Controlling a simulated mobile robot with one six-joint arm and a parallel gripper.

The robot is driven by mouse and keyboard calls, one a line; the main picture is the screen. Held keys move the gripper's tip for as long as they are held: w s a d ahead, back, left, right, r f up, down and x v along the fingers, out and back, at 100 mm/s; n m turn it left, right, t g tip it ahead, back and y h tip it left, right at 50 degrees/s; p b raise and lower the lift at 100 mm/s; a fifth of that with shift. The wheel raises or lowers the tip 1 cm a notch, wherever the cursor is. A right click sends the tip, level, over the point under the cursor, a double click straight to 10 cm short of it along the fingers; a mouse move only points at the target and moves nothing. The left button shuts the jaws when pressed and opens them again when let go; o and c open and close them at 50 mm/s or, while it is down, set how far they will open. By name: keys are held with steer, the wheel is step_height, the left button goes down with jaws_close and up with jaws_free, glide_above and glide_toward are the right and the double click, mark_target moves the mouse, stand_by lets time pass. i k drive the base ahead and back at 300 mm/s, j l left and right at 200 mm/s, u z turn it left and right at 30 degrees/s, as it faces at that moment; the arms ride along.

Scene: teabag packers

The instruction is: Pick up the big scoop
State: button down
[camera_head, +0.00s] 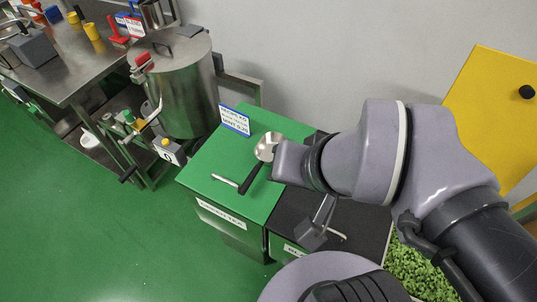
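A round, shiny metal scoop (267,146) with a black handle (250,179) lies on a green-topped bin (210,165). A grey, boxy scoop-like object (311,236) lies on the dark-topped bin to its right. I cannot tell for certain which of the two is the big scoop. My arm reaches in from the right, and its end with my gripper (277,165) is over the green top, beside the round scoop in the picture. The fingers are mostly hidden by the arm, so contact and finger opening do not show.
A blue-and-white sign (235,120) stands on the green top's back edge. A large metal pot (182,85) and a steel table (75,60) are at the left. A yellow panel (490,120) is at the right, above leafy green material (425,270). Green floor is clear at the lower left.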

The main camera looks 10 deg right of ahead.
mark_target(263, 150)
steer(key=k+j+u, duration=0.1)
steer(key=k+j, duration=0.15)
steer(key=z, duration=0.5)
steer(key=k+z, duration=0.15)
steer(key=z, duration=0.35)
steer(key=k+z, duration=0.1)
steer(key=z, duration=0.4)
steer(key=k+z, duration=0.1)
steer(key=z, duration=0.9)
steer(key=k+l+z, duration=0.1)
steer(key=z, duration=0.4)
steer(key=u, duration=2.6)
steer(key=i+j+z, duration=0.25)
steer(key=i+j, duration=0.2)
steer(key=i+j+z, duration=0.25)
steer(key=i+j, duration=0.15)
steer(key=j, duration=0.15)
